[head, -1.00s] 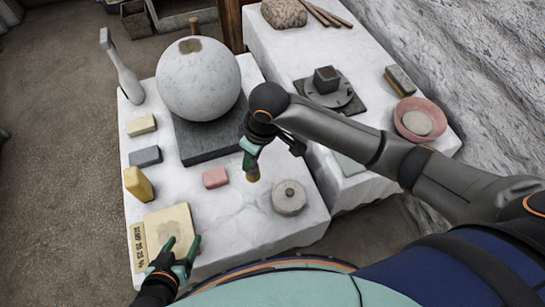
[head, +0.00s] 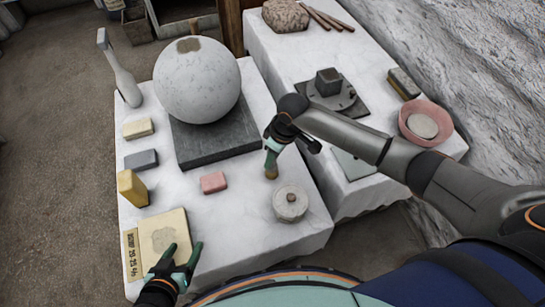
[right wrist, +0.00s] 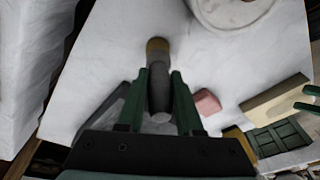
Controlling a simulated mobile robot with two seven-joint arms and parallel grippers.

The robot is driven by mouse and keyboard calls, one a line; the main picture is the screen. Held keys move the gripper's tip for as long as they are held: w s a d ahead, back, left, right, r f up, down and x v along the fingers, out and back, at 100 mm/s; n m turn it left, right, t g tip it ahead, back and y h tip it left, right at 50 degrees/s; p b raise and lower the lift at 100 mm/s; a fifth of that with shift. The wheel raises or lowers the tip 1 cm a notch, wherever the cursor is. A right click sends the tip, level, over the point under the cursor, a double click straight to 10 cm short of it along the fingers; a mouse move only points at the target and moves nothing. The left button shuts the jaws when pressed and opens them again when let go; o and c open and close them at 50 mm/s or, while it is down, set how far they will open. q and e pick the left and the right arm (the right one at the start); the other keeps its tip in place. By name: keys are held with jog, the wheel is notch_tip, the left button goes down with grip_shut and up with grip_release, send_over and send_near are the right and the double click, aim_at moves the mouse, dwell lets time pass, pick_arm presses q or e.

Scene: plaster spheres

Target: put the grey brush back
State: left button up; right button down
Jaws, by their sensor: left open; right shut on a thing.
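My right gripper (head: 270,158) is shut on the grey brush (right wrist: 158,88), a grey handle with a tan end. In the head view only its tan tip (head: 271,173) shows clearly, pointing down over the white table between the pink block (head: 213,182) and the round grey lidded pot (head: 290,204). I cannot tell whether the tip touches the table. In the right wrist view the handle lies between the two green fingers. My left gripper (head: 184,256) is open and empty above the cream board (head: 164,216) at the table's front left.
A big plaster sphere (head: 197,80) sits on a dark slab (head: 215,149). Yellow (head: 132,187), grey (head: 142,159) and cream (head: 138,128) blocks line the left edge. The second table holds a grey turntable (head: 335,96), a pink bowl (head: 424,122) and a block-shaped brush (head: 404,83).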

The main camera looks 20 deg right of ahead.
pick_arm(q)
jog(key=shift+s, duration=0.2)
pick_arm(e)
jog(key=shift+r, duration=0.1)
jog(key=c, duration=0.6)
grip_release()
pick_arm(q)
jog(key=shift+w+r, duration=0.1)
jog(key=shift+w, duration=0.05)
pick_arm(e)
jog(key=shift+o, duration=0.2)
pick_arm(q)
notch_tip(320, 180, up, 2)
jog(key=p, duration=0.3)
jog(key=shift+w+a, duration=0.15)
jog(key=shift+s+a, duration=0.1)
jog(key=shift+s, duration=0.1)
jog(key=shift+s+f, duration=0.25)
jog(key=shift+s, duration=0.05)
pick_arm(e)
jog(key=v, duration=1.2)
